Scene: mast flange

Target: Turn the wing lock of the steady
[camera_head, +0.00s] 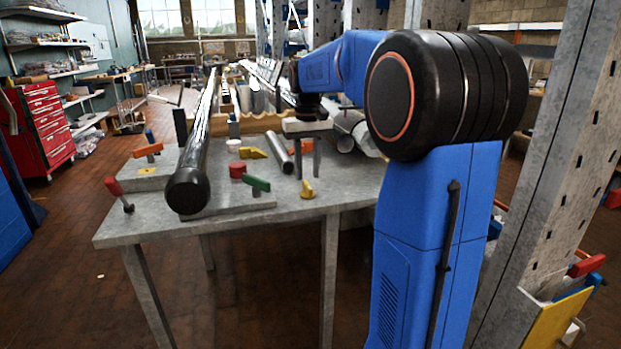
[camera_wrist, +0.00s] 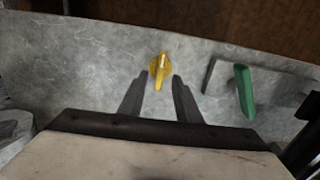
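A yellow wing-shaped knob (camera_head: 307,190), which looks like the wing lock, stands near the front edge of the grey table. In the wrist view the yellow knob (camera_wrist: 160,69) lies just past my fingertips, centred between them, with its wing pointing roughly toward me. My gripper (camera_head: 308,176) points down over the table, just behind the knob. In the wrist view my gripper (camera_wrist: 160,84) is open, with a clear gap and nothing between its fingers. I cannot tell how high the fingertips are above the table. I cannot make out the steady's body clearly.
A green handle (camera_head: 257,184) on a raised plate and a red knob (camera_head: 237,170) stand left of my gripper. A long black tube (camera_head: 187,188) runs along the table (camera_head: 290,218). A silver rod (camera_head: 279,152) lies close by. A metal upright (camera_head: 540,170) stands right of my arm.

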